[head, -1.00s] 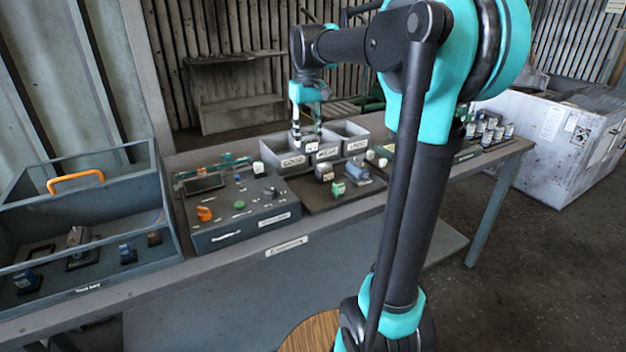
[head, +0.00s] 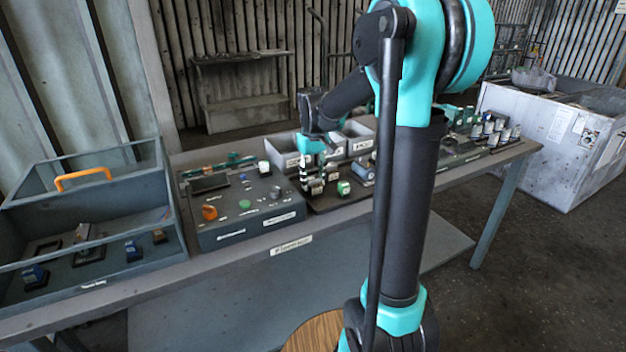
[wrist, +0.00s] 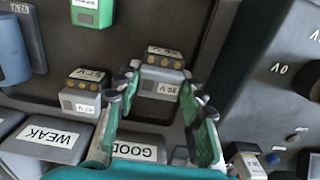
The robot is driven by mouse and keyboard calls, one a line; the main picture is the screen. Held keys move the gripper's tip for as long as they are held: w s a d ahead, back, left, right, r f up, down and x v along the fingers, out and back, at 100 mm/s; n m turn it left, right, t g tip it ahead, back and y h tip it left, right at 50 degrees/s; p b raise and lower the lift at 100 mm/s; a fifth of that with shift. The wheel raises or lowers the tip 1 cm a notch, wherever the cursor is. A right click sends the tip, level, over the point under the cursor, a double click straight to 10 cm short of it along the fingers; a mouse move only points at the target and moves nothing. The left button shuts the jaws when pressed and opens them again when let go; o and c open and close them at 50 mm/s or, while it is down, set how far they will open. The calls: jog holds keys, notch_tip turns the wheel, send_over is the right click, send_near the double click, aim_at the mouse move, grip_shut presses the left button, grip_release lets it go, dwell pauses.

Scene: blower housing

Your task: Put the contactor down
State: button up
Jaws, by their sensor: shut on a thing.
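My gripper (head: 312,190) is low over the dark mat (wrist: 135,30) on the bench, shut on a contactor. In the wrist view the contactor (wrist: 160,80) is a grey-white block with a dark top, gold terminals and a "V" label, between the two fingertips (wrist: 160,92). It looks upright, at or just above the mat; I cannot tell whether it touches. A similar block (wrist: 84,92) stands to its left in the wrist view, apart from it. The held contactor is small and partly hidden by the fingers in the head view.
A green-and-white block (head: 343,188) and a blue cylinder (wrist: 12,50) are on the mat. Grey bins marked GOOD (wrist: 137,150) and WEAK (wrist: 50,137) adjoin it. A control box (head: 245,225) with knobs stands close by. A lidded case (head: 90,270) is at the left.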

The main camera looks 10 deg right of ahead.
aim_at(313, 178)
jog(key=o, duration=1.1)
jog(key=shift+f, duration=0.1)
notch_tip(313, 178, up, 12)
jog(key=shift+r, duration=0.15)
